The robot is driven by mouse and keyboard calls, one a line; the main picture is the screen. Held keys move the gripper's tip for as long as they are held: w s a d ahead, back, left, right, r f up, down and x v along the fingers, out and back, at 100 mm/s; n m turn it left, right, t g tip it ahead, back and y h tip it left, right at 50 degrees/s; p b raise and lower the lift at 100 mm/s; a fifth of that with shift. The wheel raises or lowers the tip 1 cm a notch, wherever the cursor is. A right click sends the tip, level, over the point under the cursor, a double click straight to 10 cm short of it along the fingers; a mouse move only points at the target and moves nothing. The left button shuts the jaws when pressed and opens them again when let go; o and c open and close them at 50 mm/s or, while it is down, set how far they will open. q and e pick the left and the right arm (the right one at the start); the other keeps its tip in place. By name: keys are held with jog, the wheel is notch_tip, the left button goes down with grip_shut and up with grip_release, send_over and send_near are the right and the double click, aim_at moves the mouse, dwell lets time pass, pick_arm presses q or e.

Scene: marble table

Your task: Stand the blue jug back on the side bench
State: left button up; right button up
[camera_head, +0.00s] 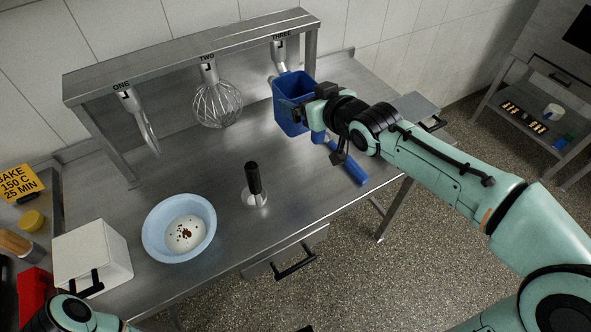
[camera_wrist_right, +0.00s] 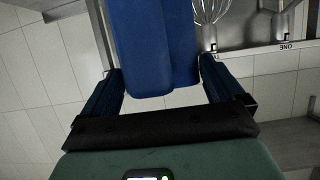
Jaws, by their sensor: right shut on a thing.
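The blue jug (camera_head: 293,98) is upright and open at the top, near the right end of the rack on the steel table. My right gripper (camera_head: 313,106) is shut on it from the right side. In the right wrist view the blue jug (camera_wrist_right: 155,45) fills the gap between the two fingers of the right gripper (camera_wrist_right: 160,90). I cannot tell whether its base touches the tabletop. A low steel bench (camera_head: 528,125) stands apart at the far right; I cannot tell if it is the side bench.
The rack (camera_head: 180,60) holds several hanging tools, including a whisk (camera_head: 216,104). A pale blue bowl (camera_head: 150,232), a black-handled tool (camera_head: 253,180) and a white box (camera_head: 92,258) stand on the table. A blue cylinder (camera_head: 348,166) lies near the right edge. The bench holds small items.

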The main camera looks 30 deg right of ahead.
pick_arm(q)
notch_tip(320, 180, down, 6)
jog(key=s+b, duration=0.2)
jog(key=b, duration=0.3)
jog(key=shift+b, duration=0.3)
pick_arm(e)
notch_tip(320, 180, down, 20)
jog(key=shift+r, duration=0.2)
jog(key=shift+w, duration=0.1)
jog(key=shift+f, duration=0.15)
jog(key=o, duration=0.7)
pick_arm(q)
jog(key=shift+w, duration=0.1)
